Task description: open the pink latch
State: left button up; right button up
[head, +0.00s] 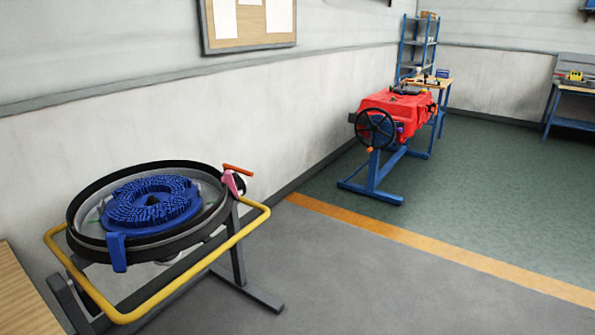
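A small pink latch (232,183) sits on the right side of a round black tank ring (88,238). An orange bar (238,169) sticks out just above the latch. The ring holds a blue round brush (150,202) and has a blue clip (117,252) on its front edge. The tank rests on a stand with a yellow tube frame (160,297). Whether the latch is open or closed is too small to tell. Neither of my grippers is in view.
A red tank (398,112) with a black handwheel (375,129) stands on a blue frame (370,188) farther back. A wooden tabletop (22,295) is at the lower left. Grey floor (340,275) is clear right of the stand, up to an orange stripe (430,247).

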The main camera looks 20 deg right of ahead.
aim_at(228, 177)
jog(key=z, duration=0.2)
jog(key=i+l+u, duration=0.15)
jog(key=u, duration=0.2)
jog(key=i+l+u, duration=0.15)
jog(key=u, duration=0.15)
jog(key=i+l+u, duration=0.15)
jog(key=u, duration=0.2)
